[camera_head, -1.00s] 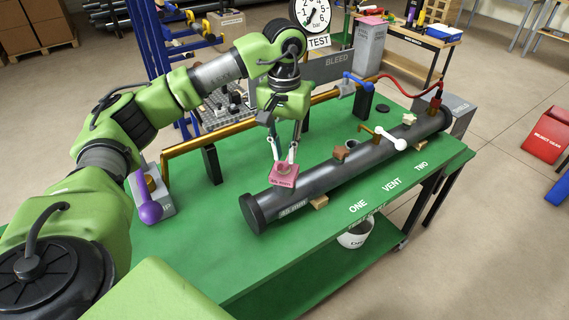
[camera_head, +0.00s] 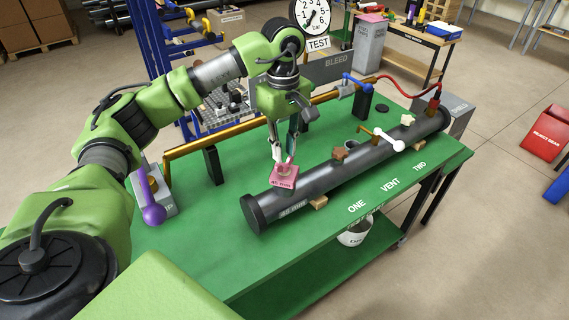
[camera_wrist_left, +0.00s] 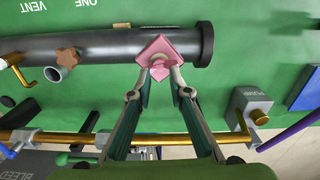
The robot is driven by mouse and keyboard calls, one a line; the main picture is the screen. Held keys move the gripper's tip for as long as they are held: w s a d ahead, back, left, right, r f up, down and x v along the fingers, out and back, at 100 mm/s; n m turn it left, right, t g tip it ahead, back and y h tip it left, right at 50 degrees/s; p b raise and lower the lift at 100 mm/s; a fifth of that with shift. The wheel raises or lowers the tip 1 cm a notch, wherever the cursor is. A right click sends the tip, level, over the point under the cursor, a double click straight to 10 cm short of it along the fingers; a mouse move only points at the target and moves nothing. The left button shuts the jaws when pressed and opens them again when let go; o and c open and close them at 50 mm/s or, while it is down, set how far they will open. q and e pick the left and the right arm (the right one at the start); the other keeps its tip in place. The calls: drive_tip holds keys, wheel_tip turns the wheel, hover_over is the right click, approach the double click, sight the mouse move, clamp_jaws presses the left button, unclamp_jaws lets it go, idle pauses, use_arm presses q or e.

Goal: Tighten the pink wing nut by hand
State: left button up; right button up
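In the left wrist view the pink piece (camera_wrist_left: 160,42) lies turned like a diamond across the pipe (camera_wrist_left: 110,46). My left gripper (camera_head: 284,161) points down onto it. In the left wrist view its fingertips (camera_wrist_left: 160,70) stand on either side of the pink part in the middle; a gap shows between them. The wing nut's outline is largely hidden by the fingers, and contact is unclear. My right gripper is not in view.
A white-handled valve (camera_head: 390,140) and a brown knob (camera_head: 339,153) stand farther along the pipe. A brass pipe (camera_head: 235,128) runs behind. A grey pump block (camera_head: 160,192) with a purple handle (camera_head: 153,214) is at left. The green bench front (camera_head: 250,265) is clear.

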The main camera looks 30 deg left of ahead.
use_arm(q)
drive_tip(key=shift+n, duration=0.9)
drive_tip(key=shift+f, duration=0.1)
drive_tip(key=shift+f+b, duration=0.55)
drive_tip(key=shift+f, duration=0.1)
